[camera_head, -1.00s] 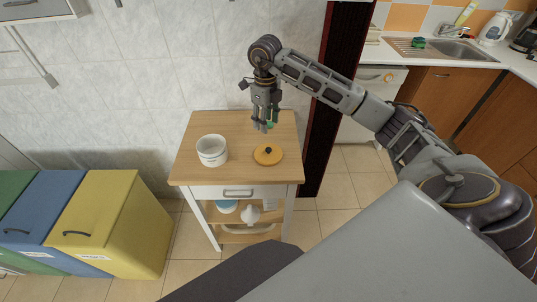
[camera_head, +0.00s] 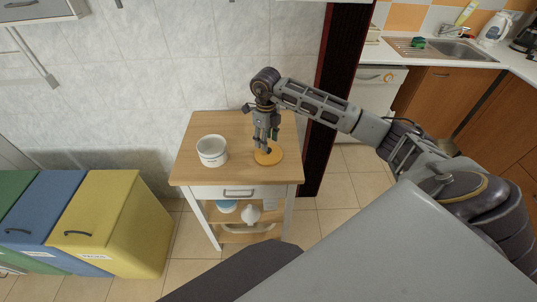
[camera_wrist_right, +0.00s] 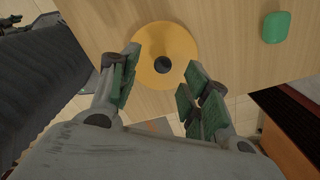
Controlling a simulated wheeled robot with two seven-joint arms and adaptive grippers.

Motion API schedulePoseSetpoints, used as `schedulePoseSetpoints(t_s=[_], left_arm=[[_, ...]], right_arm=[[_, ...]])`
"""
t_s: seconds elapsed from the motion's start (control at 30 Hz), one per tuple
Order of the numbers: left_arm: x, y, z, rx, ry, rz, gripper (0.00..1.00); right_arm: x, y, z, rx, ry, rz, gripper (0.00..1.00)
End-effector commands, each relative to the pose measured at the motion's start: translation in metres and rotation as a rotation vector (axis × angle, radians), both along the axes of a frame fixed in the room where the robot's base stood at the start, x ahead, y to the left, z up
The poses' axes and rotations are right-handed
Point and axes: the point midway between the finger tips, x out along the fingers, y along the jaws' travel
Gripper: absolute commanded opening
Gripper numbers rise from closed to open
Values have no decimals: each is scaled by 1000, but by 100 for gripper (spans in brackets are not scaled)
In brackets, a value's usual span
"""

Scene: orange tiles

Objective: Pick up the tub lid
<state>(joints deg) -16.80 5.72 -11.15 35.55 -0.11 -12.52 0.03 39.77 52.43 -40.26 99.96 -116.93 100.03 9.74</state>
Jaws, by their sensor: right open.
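The tub lid (camera_head: 272,157) is a round, orange-yellow disc with a dark knob, lying flat on the wooden cart top. In the right wrist view the lid (camera_wrist_right: 164,40) shows just beyond the fingertips, its knob between them. My right gripper (camera_head: 264,146) points down close above the lid, partly hiding it in the head view. Its green-padded fingers (camera_wrist_right: 160,82) are spread apart with nothing between them.
The cart (camera_head: 187,172) has lower shelves with several dishes. A green item (camera_wrist_right: 276,27) lies on the cart top near the lid. A dark red post (camera_head: 322,110) stands right of the cart, and yellow, blue and green bins (camera_head: 125,220) stand left.

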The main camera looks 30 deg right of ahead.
Motion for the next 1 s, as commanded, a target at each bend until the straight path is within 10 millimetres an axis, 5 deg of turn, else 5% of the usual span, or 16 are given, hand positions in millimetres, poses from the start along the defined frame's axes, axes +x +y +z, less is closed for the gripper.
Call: schedulePoseSetpoints(t_s=[0.43,1.0], left_arm=[[0,-1,2,-1,0,-1,48],[-4,-19,10,-20,5,2,48]], right_arm=[[-1,-1,-6,1,3,-1,47],[-2,-7,-51,1,0,0,47]])
